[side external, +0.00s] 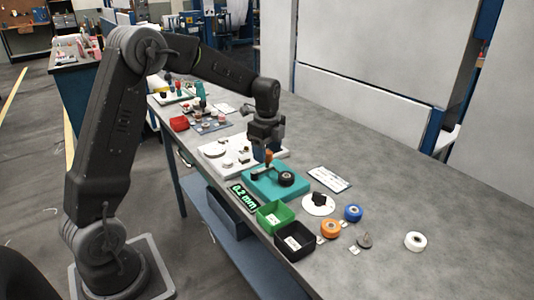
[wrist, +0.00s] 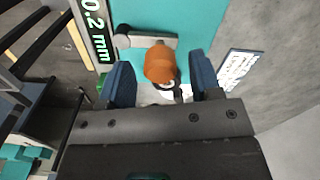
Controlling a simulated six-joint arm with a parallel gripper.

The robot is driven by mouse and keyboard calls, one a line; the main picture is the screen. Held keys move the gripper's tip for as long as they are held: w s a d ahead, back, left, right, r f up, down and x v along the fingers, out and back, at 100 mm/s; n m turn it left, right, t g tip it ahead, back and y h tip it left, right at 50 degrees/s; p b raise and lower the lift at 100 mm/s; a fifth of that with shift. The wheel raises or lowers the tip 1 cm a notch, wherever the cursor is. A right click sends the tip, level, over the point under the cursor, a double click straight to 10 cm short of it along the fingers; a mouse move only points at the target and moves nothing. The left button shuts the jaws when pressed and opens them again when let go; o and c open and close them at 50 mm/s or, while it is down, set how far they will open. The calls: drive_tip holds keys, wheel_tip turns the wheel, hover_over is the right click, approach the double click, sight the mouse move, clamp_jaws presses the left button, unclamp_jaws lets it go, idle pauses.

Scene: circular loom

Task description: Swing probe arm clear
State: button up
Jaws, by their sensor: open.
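The probe arm (wrist: 132,41) is a grey bar on the teal gauge base (wrist: 200,20). An orange knob (wrist: 160,62) stands up from it. In the side view the orange knob (side external: 268,156) rises from the teal base (side external: 262,191), beside a black round part (side external: 287,179). My gripper (side external: 267,151) is right above the base, pointing down. In the wrist view my gripper (wrist: 161,72) is open, with one blue finger on each side of the knob. Gaps show between knob and fingers. The far end of the probe arm is hard to make out.
A display (side external: 243,196) reading 0.2 mm stands at the base's front edge. A green bin (side external: 272,217) and a black bin (side external: 294,241) sit close by. Orange (side external: 330,229), blue (side external: 354,213) and white (side external: 415,241) spools lie to the right. The table's far right is clear.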

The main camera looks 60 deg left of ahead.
drive_tip(key=shift+f, duration=0.6)
clamp_jaws()
idle(0.4)
